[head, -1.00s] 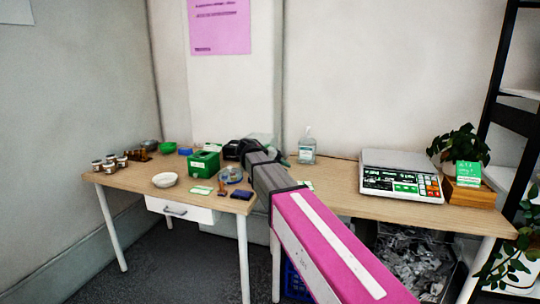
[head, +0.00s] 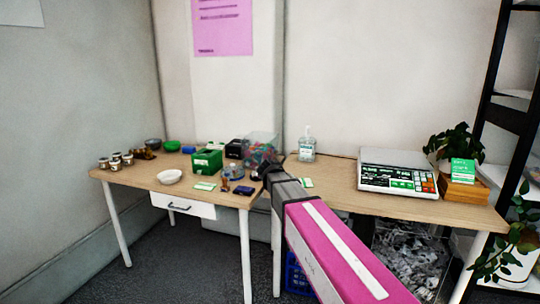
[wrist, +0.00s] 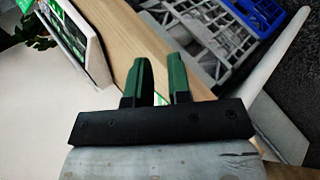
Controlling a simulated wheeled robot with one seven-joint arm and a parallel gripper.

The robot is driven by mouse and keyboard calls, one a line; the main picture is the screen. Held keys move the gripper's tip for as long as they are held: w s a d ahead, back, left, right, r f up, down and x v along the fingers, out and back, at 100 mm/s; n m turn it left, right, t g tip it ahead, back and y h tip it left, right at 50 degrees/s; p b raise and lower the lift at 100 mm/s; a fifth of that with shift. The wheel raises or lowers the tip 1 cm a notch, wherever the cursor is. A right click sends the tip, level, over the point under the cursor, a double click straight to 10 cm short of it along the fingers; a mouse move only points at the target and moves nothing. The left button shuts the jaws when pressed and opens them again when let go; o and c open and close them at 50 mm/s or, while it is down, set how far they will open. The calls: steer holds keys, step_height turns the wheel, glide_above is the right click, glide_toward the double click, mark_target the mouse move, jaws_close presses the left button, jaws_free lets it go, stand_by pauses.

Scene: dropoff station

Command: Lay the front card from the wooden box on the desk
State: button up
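The wooden box (head: 462,192) stands at the right end of the desk (head: 330,184), beside the scale. Green and white cards (head: 463,170) stand upright in it; the front one faces me. My gripper (head: 266,168) is far to the left of the box in the head view, by the gap between the two desks; its fingers are hard to make out there. In the wrist view my gripper (wrist: 158,82) has two green-tipped fingers standing apart with nothing between them. The box cannot be made out in the wrist view.
A scale (head: 398,175) stands left of the box, and a sanitizer bottle (head: 307,146) is further left. A potted plant (head: 455,143) is behind the box. Desk front between gripper and scale is mostly clear.

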steer(key=s+d+f+m+y, duration=0.1)
steer(key=s+d+f+y, duration=0.2)
steer(key=s+f, duration=0.6)
steer(key=s+d+f+m+g+y, duration=0.1)
steer(key=s+d+f+y, duration=0.3)
steer(key=f, duration=0.7)
steer(key=s+y, duration=0.2)
steer(key=s, duration=0.2)
steer(key=shift+s+d+f, duration=0.15)
steer(key=shift+s+f, duration=0.2)
steer(key=shift+f, duration=0.05)
